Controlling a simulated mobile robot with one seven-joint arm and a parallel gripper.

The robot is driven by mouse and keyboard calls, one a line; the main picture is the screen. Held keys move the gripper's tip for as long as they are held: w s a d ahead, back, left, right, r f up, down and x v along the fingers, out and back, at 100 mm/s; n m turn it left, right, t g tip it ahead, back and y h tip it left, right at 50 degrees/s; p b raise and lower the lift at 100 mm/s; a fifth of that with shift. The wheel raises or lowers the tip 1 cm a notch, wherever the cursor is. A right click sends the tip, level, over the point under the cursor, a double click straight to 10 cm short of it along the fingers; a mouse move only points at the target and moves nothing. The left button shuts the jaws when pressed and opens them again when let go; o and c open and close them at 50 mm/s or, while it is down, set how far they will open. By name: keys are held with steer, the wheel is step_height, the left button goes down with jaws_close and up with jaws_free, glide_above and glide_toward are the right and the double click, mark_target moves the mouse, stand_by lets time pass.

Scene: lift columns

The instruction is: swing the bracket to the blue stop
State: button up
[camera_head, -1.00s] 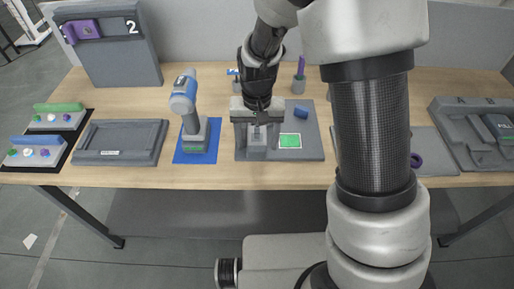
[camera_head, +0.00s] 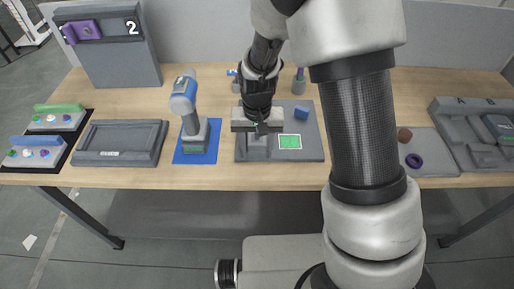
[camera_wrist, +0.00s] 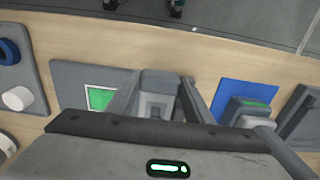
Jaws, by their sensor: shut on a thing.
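The grey bracket (camera_wrist: 157,97) stands on a grey base plate and sits between my gripper's two fingers (camera_wrist: 157,103) in the wrist view. In the head view my gripper (camera_head: 260,130) is over the left part of the plate (camera_head: 311,152), shut on the bracket and hiding most of it. The blue stop (camera_head: 301,113) is a small block at the plate's back, right of my gripper and apart from it. The wrist view does not show the stop. A green square with a pale border (camera_head: 290,142) lies on the plate; it also shows in the wrist view (camera_wrist: 100,97).
A blue and grey device (camera_head: 186,105) stands on a blue mat (camera_head: 208,155) close left of the plate. A grey tray (camera_head: 121,160) lies farther left. A purple upright piece stands behind the plate.

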steer(key=shift+d, duration=0.55)
steer(key=d+n, duration=0.2)
steer(key=d, duration=0.1)
steer(key=w+d+n+b, duration=0.1)
steer(key=d+n, duration=0.1)
steer(key=d, duration=0.1)
steer(key=w+d+n, duration=0.1)
steer(key=d, duration=0.3)
steer(key=shift+w+n, duration=0.25)
steer(key=shift+n, duration=0.15)
steer(key=w+d+n, duration=0.3)
steer(key=d, duration=0.1)
steer(key=w+d+n+p, duration=0.1)
steer(key=w+d+n, duration=0.1)
steer(key=w+d, duration=0.2)
steer(key=shift+w+n, duration=0.15)
steer(key=shift+n, duration=0.25)
steer(key=shift+w+d+r+n, duration=0.1)
steer(key=shift+w+d+n, duration=0.15)
steer(key=shift+w, duration=0.15)
steer(key=shift+w+d+n, duration=0.1)
steer(key=shift+w+n, duration=0.15)
steer(key=shift+w, duration=0.1)
steer(key=o, duration=1.5)
steer(key=shift+w+d, duration=0.1)
